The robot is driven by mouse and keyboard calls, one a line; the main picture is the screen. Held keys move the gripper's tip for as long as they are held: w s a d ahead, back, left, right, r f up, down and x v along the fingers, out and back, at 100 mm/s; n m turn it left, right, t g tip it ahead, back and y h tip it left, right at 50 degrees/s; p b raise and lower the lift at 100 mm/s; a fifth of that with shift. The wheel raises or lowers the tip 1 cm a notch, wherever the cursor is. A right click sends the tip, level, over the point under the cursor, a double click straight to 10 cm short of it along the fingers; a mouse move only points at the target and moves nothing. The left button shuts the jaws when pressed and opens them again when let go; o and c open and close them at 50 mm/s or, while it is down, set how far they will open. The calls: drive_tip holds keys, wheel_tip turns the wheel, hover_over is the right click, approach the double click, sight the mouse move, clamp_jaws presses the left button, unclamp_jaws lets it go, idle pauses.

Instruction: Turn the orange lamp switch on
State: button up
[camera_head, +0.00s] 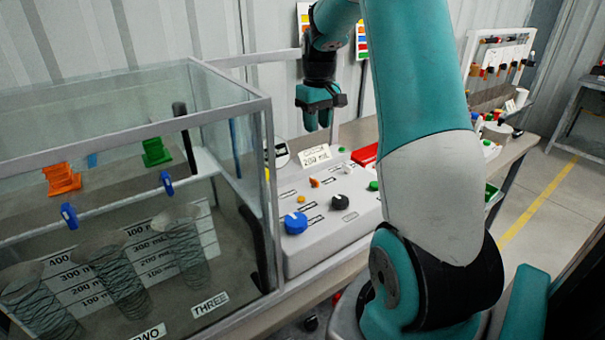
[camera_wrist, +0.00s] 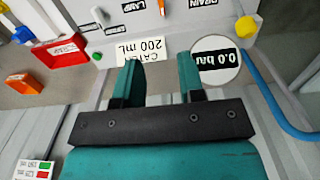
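A light grey control panel (camera_head: 325,222) stands right of the glass tank. An orange switch (camera_head: 314,183) sits on its top; its exact position is too small to tell. My gripper (camera_head: 318,127) hangs fingers-down above the back of the panel, behind and above the orange switch. In the wrist view my gripper (camera_wrist: 158,62) has two teal fingers apart with nothing between them.
The panel also bears a blue knob (camera_head: 295,222), a black knob (camera_head: 340,202) and a green button (camera_head: 374,186). A glass tank (camera_head: 130,150) with coiled cylinders stands at left. A red tray (camera_wrist: 65,52) lies beside the panel. A blue tube (camera_wrist: 275,100) runs at right.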

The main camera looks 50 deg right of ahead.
sight(314, 180)
wheel_tip(314, 180, down, 17)
drive_tip(key=p, duration=0.3)
drive_tip(key=shift+w+f, duration=0.15)
drive_tip(key=shift+f, duration=0.05)
drive_tip(key=shift+a, duration=0.1)
clamp_jaws()
